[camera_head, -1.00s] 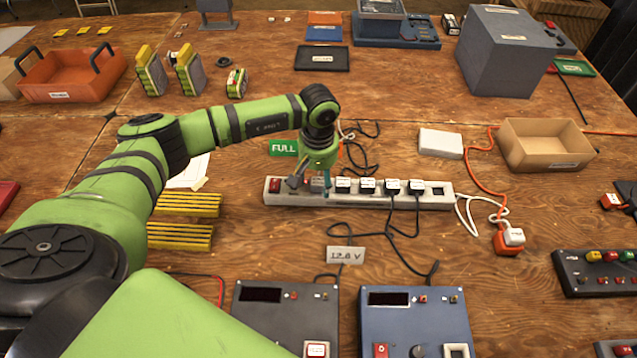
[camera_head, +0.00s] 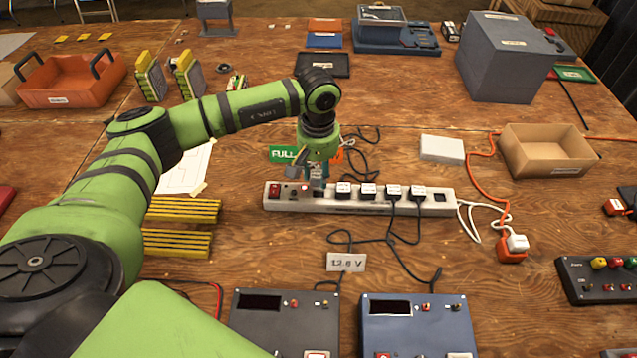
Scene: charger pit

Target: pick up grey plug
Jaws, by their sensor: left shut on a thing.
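The grey plug (camera_head: 316,187) is small and partly hidden by my left gripper (camera_head: 313,179). My left gripper is shut on it, over the left part of a white power strip (camera_head: 300,206). Whether the plug is fully clear of its socket I cannot tell from this angle. Several white-topped plugs (camera_head: 368,190) sit in a row in the strip to the right of it. My right gripper is not in view.
A red switch (camera_head: 274,190) is at the strip's left end. Black cables (camera_head: 387,240) run to two meter boxes (camera_head: 285,325) in front. Yellow slatted blocks (camera_head: 184,210) lie left, and a green FULL sign (camera_head: 283,154) is behind. Bare wood is open right of the cables.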

